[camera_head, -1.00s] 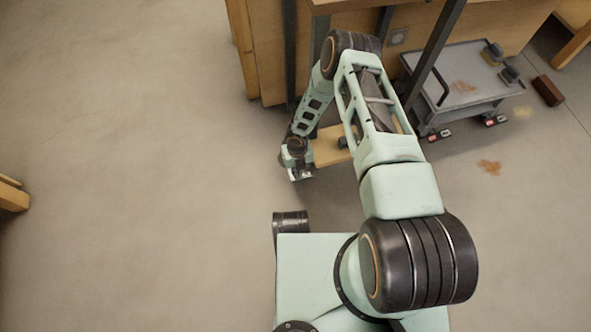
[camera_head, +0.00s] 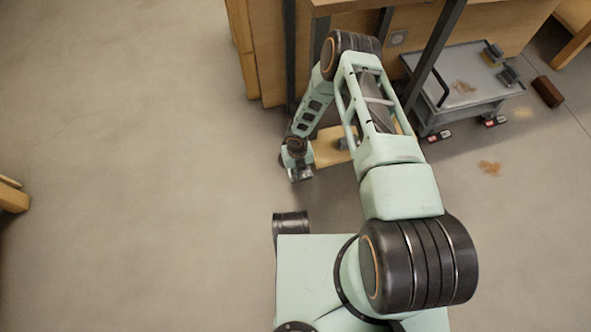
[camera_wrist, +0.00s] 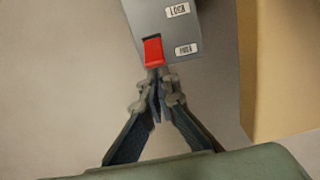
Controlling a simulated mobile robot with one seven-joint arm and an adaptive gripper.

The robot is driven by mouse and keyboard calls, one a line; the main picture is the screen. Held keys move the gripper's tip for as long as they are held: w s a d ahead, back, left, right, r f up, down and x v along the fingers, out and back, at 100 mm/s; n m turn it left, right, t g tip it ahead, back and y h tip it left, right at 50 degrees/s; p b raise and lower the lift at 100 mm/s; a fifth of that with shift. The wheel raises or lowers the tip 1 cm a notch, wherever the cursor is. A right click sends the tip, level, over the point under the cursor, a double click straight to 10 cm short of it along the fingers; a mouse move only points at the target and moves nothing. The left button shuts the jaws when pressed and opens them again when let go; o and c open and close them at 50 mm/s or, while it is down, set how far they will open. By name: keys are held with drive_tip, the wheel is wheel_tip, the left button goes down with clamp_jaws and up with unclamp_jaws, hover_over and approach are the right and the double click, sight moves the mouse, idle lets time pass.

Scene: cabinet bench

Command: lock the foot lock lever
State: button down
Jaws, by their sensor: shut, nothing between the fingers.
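The foot lock lever (camera_wrist: 153,50) is a red tab in a dark slot on a grey plate (camera_wrist: 205,22). The tab sits at the plate's lower left corner in the wrist view. A white label reading LOCK (camera_wrist: 178,11) is higher on the plate, and a second label (camera_wrist: 187,50) beside the tab is hard to read. My gripper (camera_wrist: 156,82) is shut and empty, its fingertips together just below the red tab. I cannot tell whether they touch it. In the head view my gripper (camera_head: 300,173) is low by the bench; the lever cannot be made out there.
A wooden bench (camera_head: 276,60) with dark metal legs stands beside the arm. A grey cart (camera_head: 465,85) with red-and-white pieces at its base is at the right. A dark brown block (camera_head: 548,91) lies past it.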

drive_tip(key=shift+w+a, duration=0.1)
drive_tip(key=shift+w, duration=0.1)
drive_tip(key=shift+w, duration=0.35)
drive_tip(key=shift+w+a, duration=0.2)
drive_tip(key=shift+w, duration=0.35)
drive_tip(key=shift+w+a, duration=0.1)
drive_tip(key=shift+w, duration=0.1)
drive_tip(key=shift+r, duration=0.15)
drive_tip(key=shift+s+r+p, duration=0.55)
drive_tip(key=shift+r+p, duration=0.35)
drive_tip(key=shift+p, duration=0.15)
wheel_tip(320, 180, up, 7)
drive_tip(key=p, duration=0.3)
